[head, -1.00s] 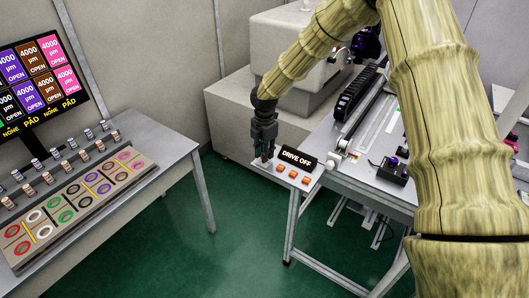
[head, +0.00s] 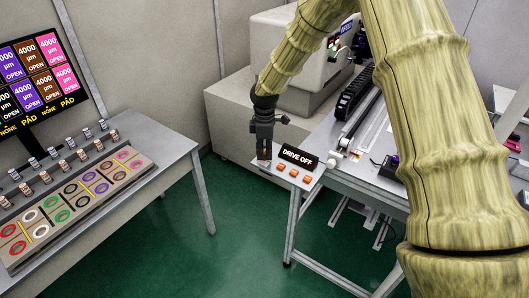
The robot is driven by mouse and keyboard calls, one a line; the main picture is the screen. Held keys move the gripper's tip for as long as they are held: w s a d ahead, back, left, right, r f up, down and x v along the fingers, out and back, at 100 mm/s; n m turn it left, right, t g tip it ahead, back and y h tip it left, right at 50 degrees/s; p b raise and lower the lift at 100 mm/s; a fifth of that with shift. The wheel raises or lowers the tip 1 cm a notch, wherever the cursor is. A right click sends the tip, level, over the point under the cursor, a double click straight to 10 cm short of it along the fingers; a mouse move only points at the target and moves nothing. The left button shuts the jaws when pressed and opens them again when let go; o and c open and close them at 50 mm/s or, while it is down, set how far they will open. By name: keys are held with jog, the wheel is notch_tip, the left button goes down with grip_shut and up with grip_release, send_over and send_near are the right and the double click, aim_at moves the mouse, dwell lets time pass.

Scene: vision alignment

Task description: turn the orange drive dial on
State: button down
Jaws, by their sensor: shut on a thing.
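A small control panel (head: 285,180) stands at the near left corner of the right-hand table. A black sign (head: 298,157) on it reads "DRIVE OFF". My gripper (head: 264,157) points down at the left end of the panel, left of the sign. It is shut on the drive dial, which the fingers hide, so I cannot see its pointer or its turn. Several orange knobs show on the panel right of my gripper: one nearest the fingers (head: 281,167), one in the middle (head: 294,173) and one at the right (head: 307,179).
A left table (head: 175,142) carries a board (head: 60,225) with coloured rings, rows of small cylinders and a screen (head: 40,70) behind. A grey machine (head: 275,55) stands behind my gripper. The right table holds a rail (head: 357,92) and a small black box (head: 390,168). Green floor lies between.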

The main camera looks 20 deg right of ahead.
jog(key=m, duration=0.4)
jog(key=shift+s+f+m+b, duration=0.1)
jog(key=shift+f+m+b, duration=0.1)
jog(key=shift+m+b, duration=0.15)
jog(key=shift+s+m+b, duration=0.1)
jog(key=shift+m+b, duration=0.2)
jog(key=shift+m, duration=1.85)
jog(key=c, duration=1.3)
grip_release()
jog(key=shift+o, duration=0.2)
jog(key=shift+d, duration=0.1)
jog(key=shift+r, duration=0.15)
jog(key=shift+r, duration=0.2)
notch_tip(320, 180, up, 11)
jog(key=shift+r, duration=0.2)
